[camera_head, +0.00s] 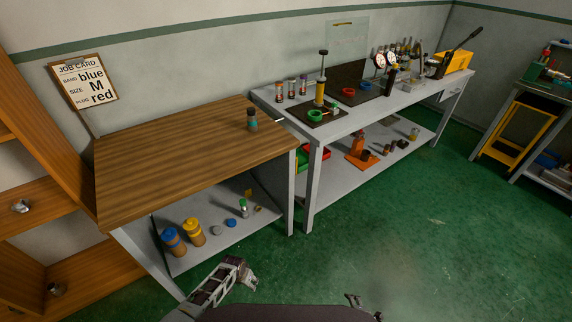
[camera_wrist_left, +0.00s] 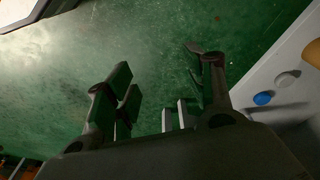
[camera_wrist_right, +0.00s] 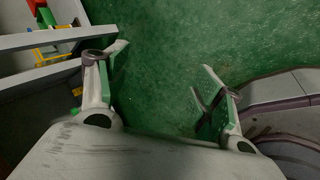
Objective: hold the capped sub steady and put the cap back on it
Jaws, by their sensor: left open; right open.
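A small dark cylinder with a teal-blue band (camera_head: 252,120) stands upright near the right edge of the wooden bench top; it may be the sub, and I cannot tell whether a cap is on it. A blue disc (camera_head: 231,222), a grey disc (camera_head: 217,230) and a silver, green-topped piece (camera_head: 243,208) are on the shelf below. The blue disc also shows in the left wrist view (camera_wrist_left: 263,98). My left gripper (camera_wrist_left: 165,75) is open and empty over the floor beside that shelf.
The wooden bench (camera_head: 170,150) is mostly bare. Blue-topped (camera_head: 174,241) and yellow-topped jars (camera_head: 194,232) stand on its lower shelf. A grey bench (camera_head: 345,125) behind carries a black mat, green and red rings and tools. Red and green bins sit underneath. Open floor (camera_head: 410,230) lies right.

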